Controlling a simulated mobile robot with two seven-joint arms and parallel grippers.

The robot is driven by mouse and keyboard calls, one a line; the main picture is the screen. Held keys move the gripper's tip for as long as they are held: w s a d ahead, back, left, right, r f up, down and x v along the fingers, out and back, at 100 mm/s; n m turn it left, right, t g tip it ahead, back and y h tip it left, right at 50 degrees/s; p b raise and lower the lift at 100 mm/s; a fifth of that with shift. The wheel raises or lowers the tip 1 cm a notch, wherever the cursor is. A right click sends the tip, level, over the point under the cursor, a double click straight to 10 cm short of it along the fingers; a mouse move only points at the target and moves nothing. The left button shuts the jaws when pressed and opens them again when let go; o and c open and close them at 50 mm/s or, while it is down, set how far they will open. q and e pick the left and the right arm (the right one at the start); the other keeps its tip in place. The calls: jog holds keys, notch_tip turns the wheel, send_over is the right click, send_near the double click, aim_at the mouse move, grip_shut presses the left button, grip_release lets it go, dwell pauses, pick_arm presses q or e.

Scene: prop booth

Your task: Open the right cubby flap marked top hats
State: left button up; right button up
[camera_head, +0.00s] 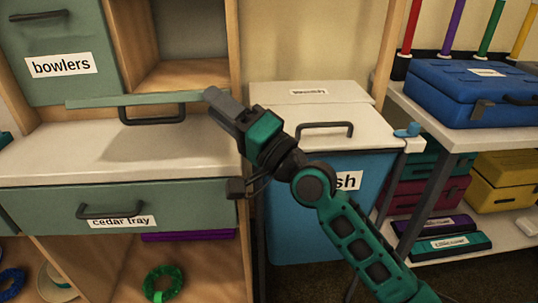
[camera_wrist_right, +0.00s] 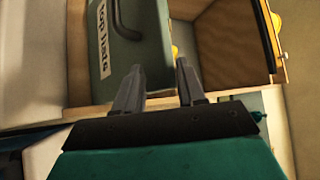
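The top hats flap (camera_wrist_right: 135,45) is grey-green, with a white label and a dark handle. In the wrist view it stands swung away from the opening of its cubby (camera_wrist_right: 232,50). In the head view the flap (camera_head: 90,102) shows nearly edge-on as a thin strip in front of the cabinet, its handle below it, and the wooden cubby (camera_head: 185,75) behind is open. My right gripper (camera_head: 214,95) is at the flap's right end. In the wrist view its two fingers (camera_wrist_right: 158,80) are apart, near the flap's edge; I cannot tell whether they touch it. My left gripper is out of view.
The bowlers flap (camera_head: 35,90) is shut at the left. A white counter (camera_head: 60,155) and the cedar tray drawer (camera_head: 165,200) lie below. A blue bin (camera_head: 295,225) with a pale lid stands to the right, beside a shelf holding a blue case (camera_head: 455,95).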

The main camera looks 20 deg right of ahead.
jog(key=s+d+f+b, duration=0.2)
jog(key=s+d+f, duration=0.3)
jog(key=d+f, duration=0.2)
jog(key=shift+d+f, duration=0.15)
jog(key=shift+f, duration=0.35)
dwell(0.6)
jog(key=shift+w, duration=0.1)
dwell(0.4)
